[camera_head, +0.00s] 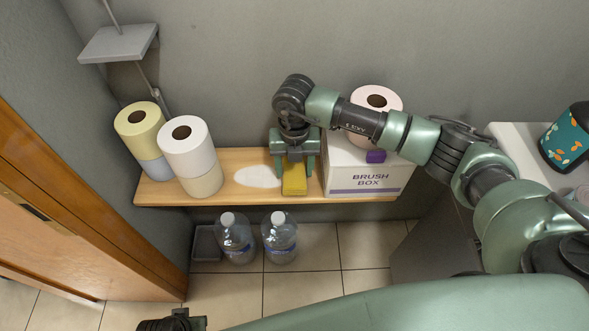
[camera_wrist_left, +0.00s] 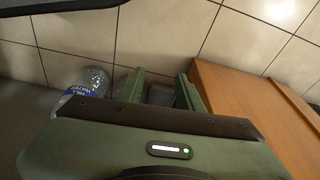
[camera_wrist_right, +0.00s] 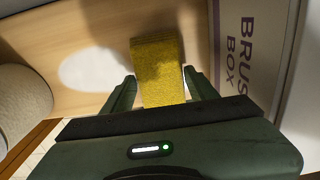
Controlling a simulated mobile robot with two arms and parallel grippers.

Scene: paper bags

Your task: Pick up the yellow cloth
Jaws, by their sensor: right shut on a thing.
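The yellow cloth (camera_head: 294,184) is a folded block at the wooden shelf, between a white patch and the brush box. In the right wrist view the cloth (camera_wrist_right: 158,66) is between the two green fingers. My right gripper (camera_head: 294,168) points down and is shut on the cloth. I cannot tell whether the cloth touches the shelf. My left gripper (camera_wrist_left: 157,80) is open and empty over the floor, its fingers spread apart.
The wooden shelf (camera_head: 160,192) holds stacked paper rolls (camera_head: 189,148) at left and the white brush box (camera_head: 362,180) close right of the cloth, with a roll (camera_head: 377,98) on it. Two water bottles (camera_head: 279,238) stand on the tiled floor below. A wooden door (camera_head: 80,215) is left.

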